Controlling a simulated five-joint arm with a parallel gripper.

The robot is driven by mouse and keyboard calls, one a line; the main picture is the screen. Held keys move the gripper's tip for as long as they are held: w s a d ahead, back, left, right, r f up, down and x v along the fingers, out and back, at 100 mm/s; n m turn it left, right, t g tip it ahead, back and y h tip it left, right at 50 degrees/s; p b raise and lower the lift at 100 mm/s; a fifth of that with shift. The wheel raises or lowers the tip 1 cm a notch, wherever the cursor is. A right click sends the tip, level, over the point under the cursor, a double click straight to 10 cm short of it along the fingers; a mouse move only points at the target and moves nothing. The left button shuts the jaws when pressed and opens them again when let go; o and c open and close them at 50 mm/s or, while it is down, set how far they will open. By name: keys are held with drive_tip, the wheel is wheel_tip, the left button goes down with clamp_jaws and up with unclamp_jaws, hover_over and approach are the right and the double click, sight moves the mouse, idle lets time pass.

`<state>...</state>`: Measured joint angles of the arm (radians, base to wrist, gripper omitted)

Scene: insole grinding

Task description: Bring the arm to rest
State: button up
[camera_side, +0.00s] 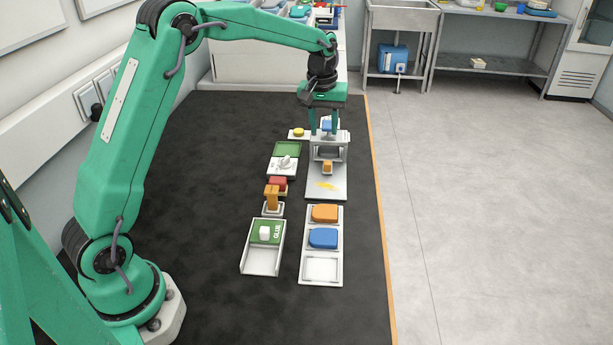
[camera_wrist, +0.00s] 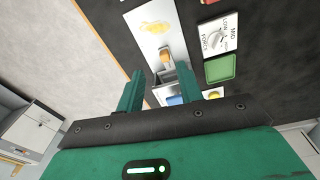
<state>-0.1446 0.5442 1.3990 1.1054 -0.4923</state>
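My gripper (camera_side: 323,131) points down over the far end of the row of fixtures in the side view. In the wrist view its two green fingers (camera_wrist: 160,72) stand wide apart with nothing held between them. A blue block (camera_side: 327,125) shows behind the fingers in the side view. I cannot tell whether the fingers touch the frame.
A white plate (camera_side: 326,188) with a yellow mark lies nearer. A tray (camera_side: 321,269) holds an orange and a blue pad, with its nearest pocket empty. A glue tray (camera_side: 263,261), orange clamp (camera_side: 272,197), dial panel (camera_wrist: 220,37) and green pad (camera_wrist: 219,68) line the left. The black mat is clear between arm and fixtures.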

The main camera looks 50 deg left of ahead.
drive_tip(key=s+d+r+m+t, duration=0.1)
drive_tip(key=s+d+r+m, duration=0.15)
drive_tip(key=s+r, duration=0.4)
drive_tip(key=s+d+r+m+t, duration=0.1)
drive_tip(key=s+d+r, duration=0.25)
drive_tip(key=s, duration=0.55)
drive_tip(key=s+d+f+m+t, duration=0.2)
drive_tip(key=s+m, duration=0.1)
drive_tip(key=s, duration=1.3)
drive_tip(key=shift+m+t, duration=0.3)
drive_tip(key=shift+m, duration=0.05)
